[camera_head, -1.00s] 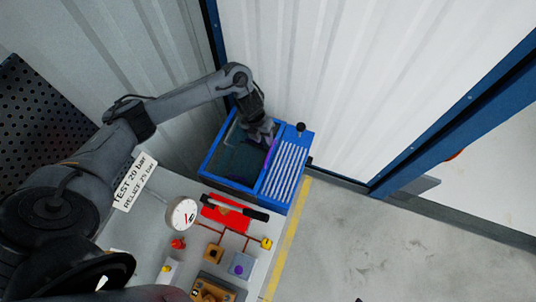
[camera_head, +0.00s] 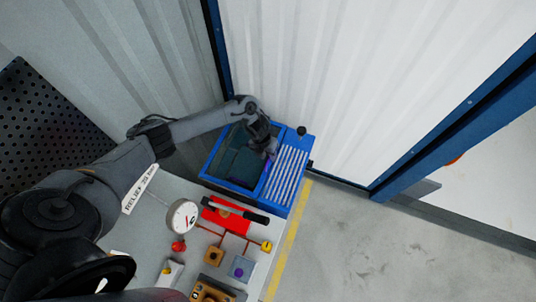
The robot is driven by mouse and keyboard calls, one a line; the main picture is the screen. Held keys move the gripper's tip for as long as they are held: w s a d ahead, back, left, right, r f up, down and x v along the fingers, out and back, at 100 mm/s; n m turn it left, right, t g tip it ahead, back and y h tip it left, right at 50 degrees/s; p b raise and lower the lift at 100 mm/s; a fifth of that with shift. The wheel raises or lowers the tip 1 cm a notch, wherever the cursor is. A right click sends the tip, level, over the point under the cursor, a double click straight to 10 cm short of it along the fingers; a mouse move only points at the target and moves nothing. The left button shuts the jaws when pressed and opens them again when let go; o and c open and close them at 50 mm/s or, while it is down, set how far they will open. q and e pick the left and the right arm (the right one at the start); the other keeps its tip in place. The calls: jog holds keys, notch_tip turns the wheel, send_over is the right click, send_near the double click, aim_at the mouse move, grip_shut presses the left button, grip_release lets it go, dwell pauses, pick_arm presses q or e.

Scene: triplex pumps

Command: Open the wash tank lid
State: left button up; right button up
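The blue wash tank (camera_head: 211,180) stands at the far end of the bench, against the corrugated wall. Its left part shows a dark, greenish recessed area (camera_head: 238,163); I cannot tell whether this is the open basin or a dark lid panel. Its right part is a rack of pale slats (camera_head: 287,172). My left gripper (camera_head: 270,156) points down over the tank, near the border between the dark area and the slats. Its fingers are small and dark, so their opening is unclear. My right gripper is not in view.
A black knob (camera_head: 301,130) stands at the tank's far right corner. In front of the tank are a red tray with a black-handled tool (camera_head: 244,210), a round gauge (camera_head: 183,216) and several small fittings. Floor at right is clear.

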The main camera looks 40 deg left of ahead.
pick_arm(q)
grip_shut()
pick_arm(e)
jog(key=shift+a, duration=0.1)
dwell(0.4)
